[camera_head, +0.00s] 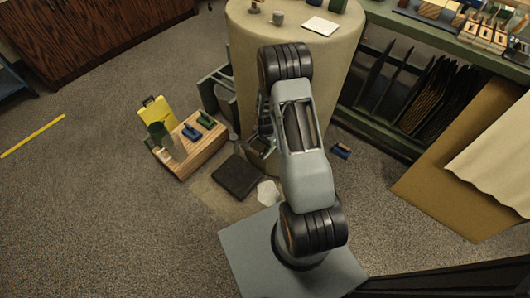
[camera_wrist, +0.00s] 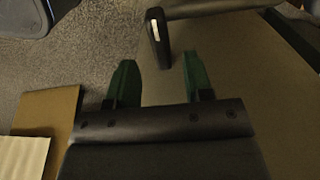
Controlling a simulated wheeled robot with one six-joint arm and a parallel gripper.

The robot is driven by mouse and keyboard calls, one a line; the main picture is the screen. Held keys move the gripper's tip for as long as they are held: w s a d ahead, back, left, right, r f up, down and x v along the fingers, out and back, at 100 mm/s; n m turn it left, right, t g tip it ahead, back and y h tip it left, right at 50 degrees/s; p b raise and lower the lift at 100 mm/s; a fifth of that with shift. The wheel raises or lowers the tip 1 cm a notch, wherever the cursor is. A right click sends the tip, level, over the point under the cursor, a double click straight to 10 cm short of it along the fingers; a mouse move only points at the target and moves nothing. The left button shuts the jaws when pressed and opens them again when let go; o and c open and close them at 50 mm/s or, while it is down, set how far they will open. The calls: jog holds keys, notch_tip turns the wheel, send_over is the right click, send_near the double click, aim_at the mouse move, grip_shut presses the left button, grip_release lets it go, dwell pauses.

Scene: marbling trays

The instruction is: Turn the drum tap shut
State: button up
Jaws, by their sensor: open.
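The drum (camera_head: 340,65) is a large cream cylinder in the head view, standing upright behind my arm. My gripper (camera_wrist: 158,66) is open, with two green fingers apart in the wrist view. A dark lever with a white mark (camera_wrist: 156,38), seemingly the tap handle, shows just beyond the fingertips, between their lines. It is joined to or beside a grey rounded bar (camera_wrist: 210,8) at the top edge. Nothing is held. In the head view my arm covers the drum's front, and the tap cannot be made out there.
A wooden rack (camera_head: 193,152) with blue and green items stands left of the drum. A dark pad (camera_head: 235,177) and a white piece (camera_head: 268,191) lie on the floor. A small blue object (camera_head: 341,151) lies right. A brown board (camera_head: 445,165) leans farther right. Left floor is open.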

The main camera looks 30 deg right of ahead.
aim_at(265, 150)
jog(key=shift+f+b, duration=0.55)
jog(key=shift+f, duration=1.75)
grip_shut()
